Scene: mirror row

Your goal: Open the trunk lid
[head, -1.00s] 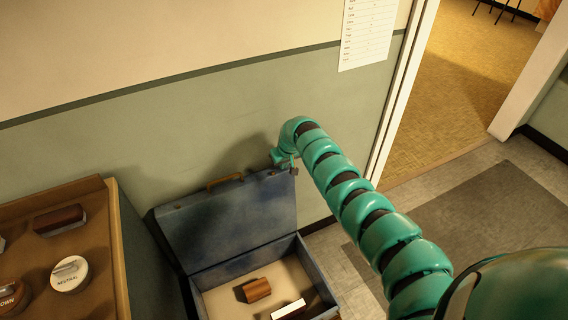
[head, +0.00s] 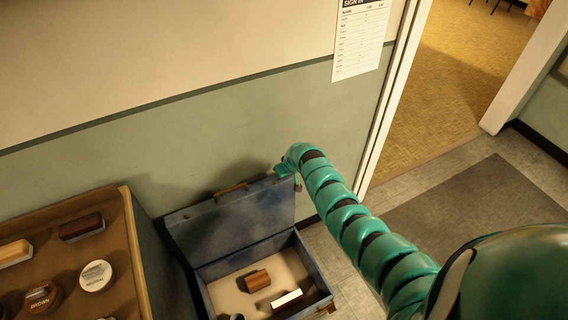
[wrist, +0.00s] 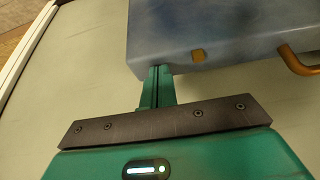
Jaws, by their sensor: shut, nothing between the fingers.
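The blue trunk lid (head: 236,222) stands raised at the back of the trunk (head: 323,284), near the wall, with a brown handle (head: 231,190) on its top edge. The trunk is open and its light inside shows. My gripper (head: 286,170) is at the lid's upper right corner. The handle (wrist: 298,62) shows at right.
Inside the trunk lie a brown brush (head: 257,281) and a white-topped block (head: 287,299). A wooden counter (head: 126,215) with brushes and polish tins stands at left. The green wall is close behind the lid. A doorway (head: 440,80) opens at right.

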